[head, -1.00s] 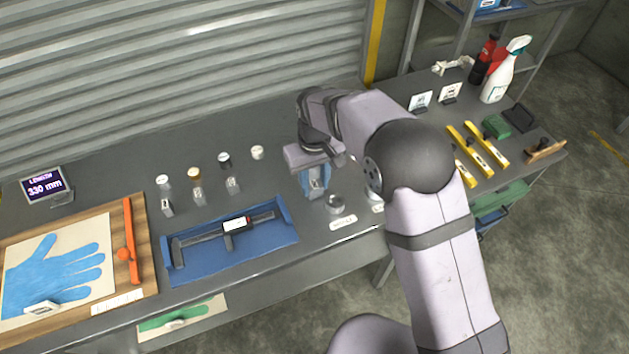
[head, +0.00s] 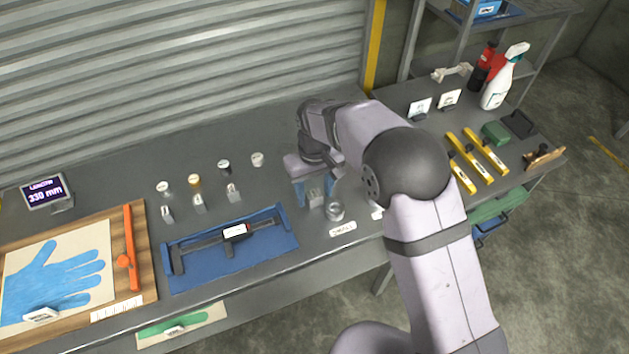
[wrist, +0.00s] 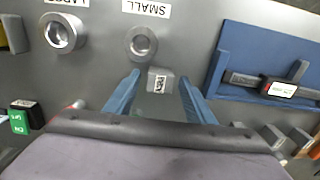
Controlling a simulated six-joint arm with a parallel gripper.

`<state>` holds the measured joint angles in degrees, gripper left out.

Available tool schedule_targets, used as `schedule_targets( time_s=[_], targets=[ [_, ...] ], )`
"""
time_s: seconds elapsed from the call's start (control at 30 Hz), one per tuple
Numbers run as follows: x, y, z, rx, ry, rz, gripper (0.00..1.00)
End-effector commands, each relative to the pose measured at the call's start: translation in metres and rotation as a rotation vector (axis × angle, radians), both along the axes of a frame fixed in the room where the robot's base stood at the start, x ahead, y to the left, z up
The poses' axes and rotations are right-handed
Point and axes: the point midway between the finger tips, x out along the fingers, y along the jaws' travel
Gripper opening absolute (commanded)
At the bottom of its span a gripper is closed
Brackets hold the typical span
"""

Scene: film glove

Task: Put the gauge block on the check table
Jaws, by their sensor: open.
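A small grey metal block (head: 316,198) with a label, likely the gauge block, sits between the two blue fingers of my gripper (head: 315,193). Several other small metal blocks (head: 199,203) stand in a row farther left. The grey bench (head: 130,160) carries all these; no separate surface is clearly marked as the check table.
The SMALL ring (head: 335,210) is close beside the block. A blue caliper tray (head: 270,242) lies to the left, with small round-topped items (head: 224,166) behind. Yellow levels (head: 472,157) and a spray bottle (head: 497,88) are right of my arm.

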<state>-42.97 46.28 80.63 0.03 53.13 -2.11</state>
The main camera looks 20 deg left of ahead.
Motion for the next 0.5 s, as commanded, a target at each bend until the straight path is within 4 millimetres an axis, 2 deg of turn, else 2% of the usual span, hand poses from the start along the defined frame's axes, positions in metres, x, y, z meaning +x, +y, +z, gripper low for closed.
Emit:
schedule_targets(
  time_s=[0.17, 0.5],
  targets=[
    [0.001, 0.001, 0.015, 0.003, -0.003, 0.000, 0.49],
    [0.001, 0.001, 0.073, 0.005, -0.005, 0.000, 0.49]
  ],
)
